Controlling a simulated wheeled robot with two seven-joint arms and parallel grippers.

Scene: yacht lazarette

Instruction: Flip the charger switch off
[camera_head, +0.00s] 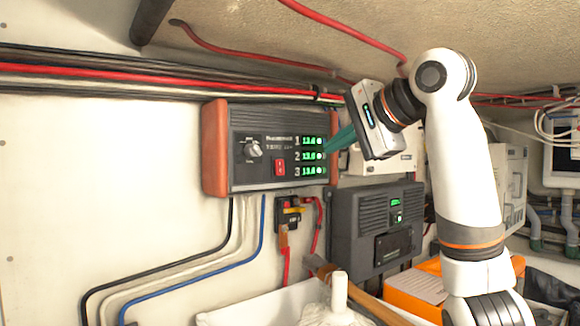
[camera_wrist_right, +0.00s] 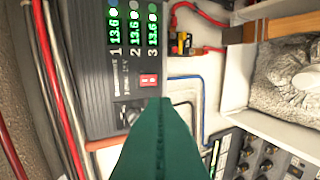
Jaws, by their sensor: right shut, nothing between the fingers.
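The charger (camera_head: 250,178) is a dark box with red-brown end caps on the wall in the head view. Its three green number displays are lit. Its red rocker switch (camera_head: 279,167) sits below the middle of the face, right of a round knob (camera_head: 252,149). The switch also shows in the right wrist view (camera_wrist_right: 148,80), just beyond my fingertips in the picture. My right gripper (camera_head: 328,151) has green fingers, shut and empty, in front of the charger's right side by the displays. I cannot tell whether the fingertips touch the charger. My left gripper is out of view.
A dark grey unit (camera_head: 355,225) with a green display hangs below right. A red-and-black isolator (camera_head: 290,214) with cables is under the charger. A white bin (camera_head: 250,308) and an orange box (camera_head: 412,290) stand below. Bare wall lies left of the charger.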

